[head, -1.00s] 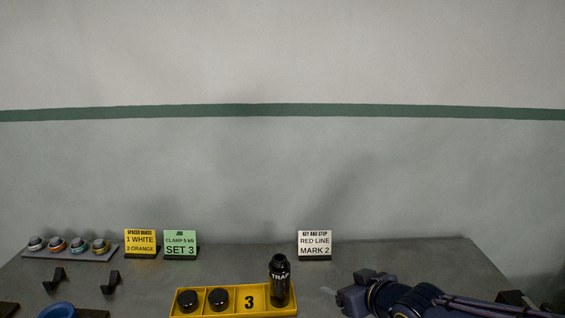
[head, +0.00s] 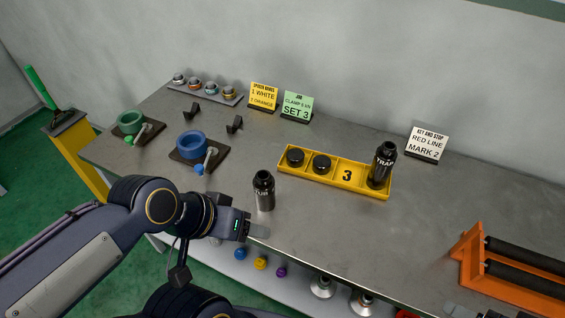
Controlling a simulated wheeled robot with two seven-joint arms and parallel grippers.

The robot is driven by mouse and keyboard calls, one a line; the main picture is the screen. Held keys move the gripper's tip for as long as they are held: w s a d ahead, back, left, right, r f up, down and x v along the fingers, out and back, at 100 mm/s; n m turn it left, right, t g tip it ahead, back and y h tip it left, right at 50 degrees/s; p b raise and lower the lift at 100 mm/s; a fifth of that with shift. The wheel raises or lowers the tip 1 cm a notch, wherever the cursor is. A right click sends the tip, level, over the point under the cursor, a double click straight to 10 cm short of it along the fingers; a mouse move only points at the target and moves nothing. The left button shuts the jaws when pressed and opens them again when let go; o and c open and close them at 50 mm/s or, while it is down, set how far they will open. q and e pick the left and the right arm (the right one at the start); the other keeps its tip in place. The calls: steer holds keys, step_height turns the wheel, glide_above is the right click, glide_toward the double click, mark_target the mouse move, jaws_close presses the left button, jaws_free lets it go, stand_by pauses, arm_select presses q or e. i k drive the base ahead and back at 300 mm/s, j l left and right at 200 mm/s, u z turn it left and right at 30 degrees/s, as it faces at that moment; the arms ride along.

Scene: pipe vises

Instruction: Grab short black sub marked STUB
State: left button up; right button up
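A short black sub (head: 263,192) stands upright on the table in the head view, with letters reading like "TUB" showing on its side. My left gripper (head: 258,231) is in front of and just below it in the picture, apart from it. Its fingers are seen from the side, so their opening is unclear. Another black sub, marked TRAP (head: 383,165), stands in the right end of a yellow tray (head: 362,184) marked 3. A grey piece at the bottom right edge appears to be the tip of my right gripper (head: 458,310), mostly cut off.
The tray also holds two black caps (head: 322,163). A blue vise (head: 193,145) and a green vise (head: 130,122) stand at left. An orange roller stand (head: 473,268) is at right. Sign cards (head: 427,142) stand along the back. The table between sub and tray is clear.

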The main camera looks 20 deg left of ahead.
mark_target(264, 182)
steer(key=u, duration=0.45)
steer(key=l+u, duration=0.1)
steer(key=u, duration=0.3)
steer(key=k+u, duration=0.1)
steer(key=u, duration=0.35)
steer(key=l+u, duration=0.1)
steer(key=u, duration=0.35)
